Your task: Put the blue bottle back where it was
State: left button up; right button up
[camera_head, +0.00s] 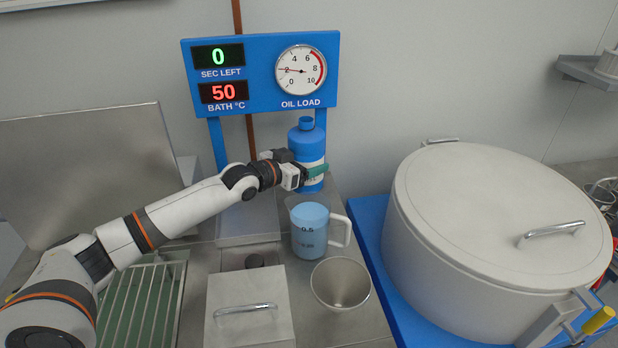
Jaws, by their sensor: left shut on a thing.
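The blue bottle (307,141) stands upright at the back of the counter, in front of the right post of the blue sign. It has a pale label band around its middle. My left gripper (312,172) reaches in from the left and is shut on the bottle at its lower half. The green finger shows across the bottle's front. Whether the bottle's base touches the counter is hard to tell. My right gripper is not in view.
A measuring jug (309,238) with blue contents and a metal funnel (341,284) stand in front of the bottle. A lidded metal box (248,312) is nearer. A large lidded drum (490,215) is to the right. The display panel (262,72) rises behind.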

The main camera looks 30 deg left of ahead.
pick_arm(q)
jog(key=shift+f, duration=2)
jog(key=shift+f, duration=0.2)
jog(key=o, duration=1.6)
jog(key=shift+r+p, duration=0.25)
jog(key=shift+p, duration=0.05)
jog(key=v, duration=0.7)
jog(key=b+v, duration=0.1)
jog(key=v, duration=0.2)
jog(key=shift+s+a+f, duration=0.1)
jog(key=shift+s+f, duration=0.1)
jog(key=shift+f, duration=0.05)
jog(key=shift+v, duration=0.85)
